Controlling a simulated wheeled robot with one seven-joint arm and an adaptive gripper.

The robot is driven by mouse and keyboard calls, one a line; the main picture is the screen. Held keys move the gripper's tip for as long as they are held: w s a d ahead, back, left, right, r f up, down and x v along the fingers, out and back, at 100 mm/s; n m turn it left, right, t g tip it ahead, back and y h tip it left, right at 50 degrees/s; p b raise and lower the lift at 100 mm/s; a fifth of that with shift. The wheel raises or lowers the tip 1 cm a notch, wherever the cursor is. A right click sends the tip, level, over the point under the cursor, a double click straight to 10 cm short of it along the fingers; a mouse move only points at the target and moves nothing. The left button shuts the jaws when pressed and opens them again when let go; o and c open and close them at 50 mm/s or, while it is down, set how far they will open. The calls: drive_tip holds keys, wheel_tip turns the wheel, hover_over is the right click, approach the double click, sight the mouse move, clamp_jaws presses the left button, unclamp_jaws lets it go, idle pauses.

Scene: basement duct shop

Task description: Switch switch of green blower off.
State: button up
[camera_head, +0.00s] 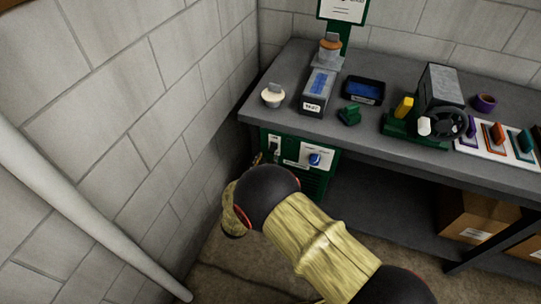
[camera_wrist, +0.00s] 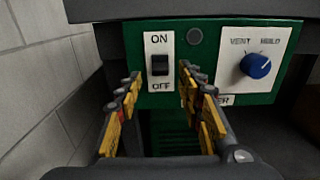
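The green blower (camera_head: 318,186) sits under the left end of the workbench; its green front panel (camera_wrist: 222,32) fills the upper wrist view. The switch (camera_wrist: 160,66) is a black rocker on a white plate marked ON above and OFF below. I cannot tell clearly which way it is tipped. In the head view the switch plate (camera_head: 273,146) is at the panel's left. My gripper (camera_wrist: 159,74) is open and empty, its yellow-and-black fingers either side of the switch in the wrist view; contact cannot be told. In the head view my arm mostly hides the gripper (camera_head: 257,159).
A blue knob (camera_wrist: 256,66) on a VENT/HOLD plate is right of the switch. A block wall (camera_head: 150,110) stands close on the left, with a pale pipe (camera_head: 75,205). The bench top (camera_head: 385,140) overhangs the panel. Cardboard boxes (camera_head: 475,215) sit below at right.

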sight(271, 152)
drive_tip(key=shift+b+x, duration=0.6)
drive_tip(key=shift+x, duration=1.65)
clamp_jaws()
